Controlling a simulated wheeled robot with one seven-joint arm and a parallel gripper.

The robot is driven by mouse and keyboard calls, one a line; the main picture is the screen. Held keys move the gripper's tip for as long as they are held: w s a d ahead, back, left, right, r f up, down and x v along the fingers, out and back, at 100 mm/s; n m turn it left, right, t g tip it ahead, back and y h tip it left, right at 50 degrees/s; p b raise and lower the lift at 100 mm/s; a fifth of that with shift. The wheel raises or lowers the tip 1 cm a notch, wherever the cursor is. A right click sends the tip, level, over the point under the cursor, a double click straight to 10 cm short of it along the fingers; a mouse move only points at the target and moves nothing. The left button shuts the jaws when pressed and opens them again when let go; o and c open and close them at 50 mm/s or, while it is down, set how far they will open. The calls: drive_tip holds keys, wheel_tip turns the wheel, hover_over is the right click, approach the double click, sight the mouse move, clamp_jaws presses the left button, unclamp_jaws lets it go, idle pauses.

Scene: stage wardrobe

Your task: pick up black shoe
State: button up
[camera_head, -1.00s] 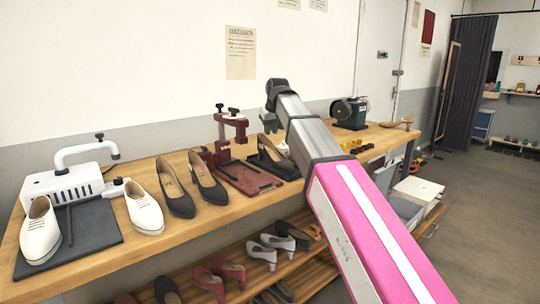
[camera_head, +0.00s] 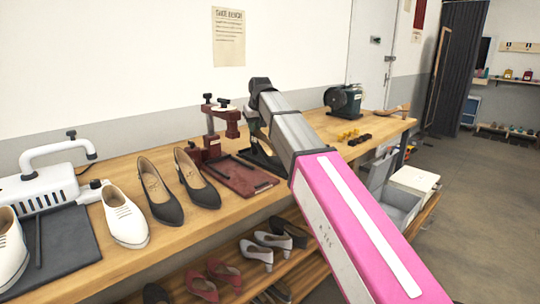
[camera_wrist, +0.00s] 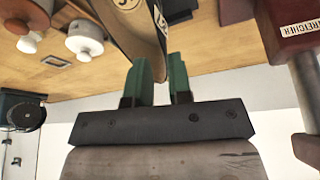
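A pair of black shoes stands on the wooden bench, the left one (camera_head: 160,195) beside the right one (camera_head: 197,180). Another dark shoe-like shape (camera_head: 262,160) is by the end of my arm, partly hidden by it. In the wrist view, a shoe with a tan inside and dark edge (camera_wrist: 135,30) reaches down to the green fingertips of my gripper (camera_wrist: 161,72). The fingers stand a small gap apart, with the shoe's edge at that gap. I cannot tell whether they press on it.
White shoes, one of them (camera_head: 125,217) beside the black pair, stand near a white machine (camera_head: 45,185). A dark red stretcher (camera_head: 243,178) is close to my arm. A green grinder (camera_head: 343,101) stands farther right. Several shoes fill the shelf below.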

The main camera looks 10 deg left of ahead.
sight(252, 141)
drive_tip(key=shift+a+x, duration=0.2)
drive_tip(key=shift+x, duration=2.35)
clamp_jaws()
drive_tip(key=shift+r, duration=0.1)
